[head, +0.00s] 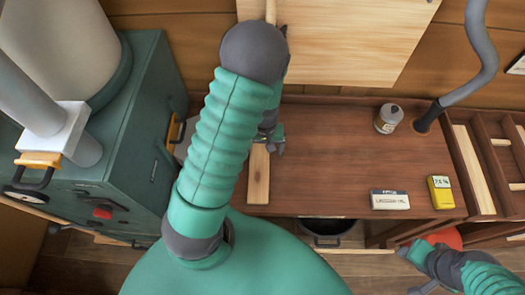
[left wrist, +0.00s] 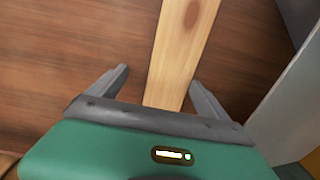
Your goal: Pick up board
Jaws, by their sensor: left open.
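The board (head: 258,175) is a narrow strip of light wood lying on the dark brown workbench (head: 330,170), near its left end. Its far part is hidden by my left gripper and arm in the head view. My left gripper (head: 268,146) is open above the board. In the left wrist view the board (left wrist: 180,50) runs lengthwise between the two spread fingers (left wrist: 160,88), with a gap on each side. My right gripper (head: 408,250) is low at the right, off the bench's front edge, away from the board; its jaw state is unclear.
A green machine cabinet (head: 130,140) stands close at the left. On the bench are a small can (head: 388,118), a white block-like box (head: 390,200) and a yellow meter (head: 440,192). A grey hose (head: 482,60) rises at right beside slotted racks (head: 470,165). The bench middle is clear.

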